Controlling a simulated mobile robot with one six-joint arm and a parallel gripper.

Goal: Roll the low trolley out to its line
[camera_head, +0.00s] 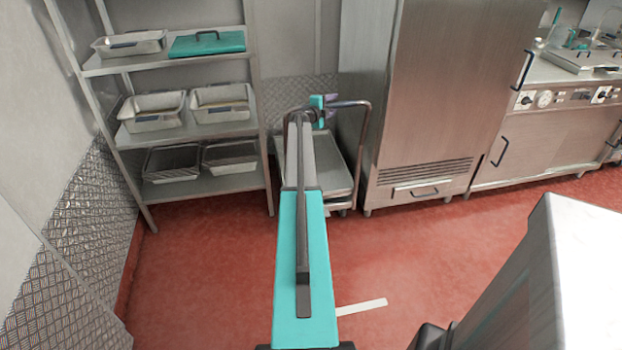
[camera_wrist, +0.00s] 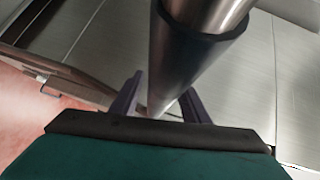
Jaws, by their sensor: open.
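The low trolley (camera_head: 340,178) stands at the back between the shelf rack and the tall steel cabinet, with a flat metal deck and a tubular push handle (camera_head: 366,122). My arm hides part of its deck and handle. My gripper (camera_head: 331,106) is at the handle's height, near its top bar. In the wrist view my gripper (camera_wrist: 162,86) is open, with one dark finger on each side of a thick metal tube (camera_wrist: 180,60). I cannot tell whether the fingers touch the tube. A white line (camera_head: 362,307) lies on the red floor in front of the trolley.
A shelf rack (camera_head: 188,133) with several metal pans stands close to the trolley's left. The tall steel cabinet (camera_head: 440,90) stands close on its right. A large pale block (camera_head: 570,285) fills the front right. The red floor (camera_head: 420,260) between is clear.

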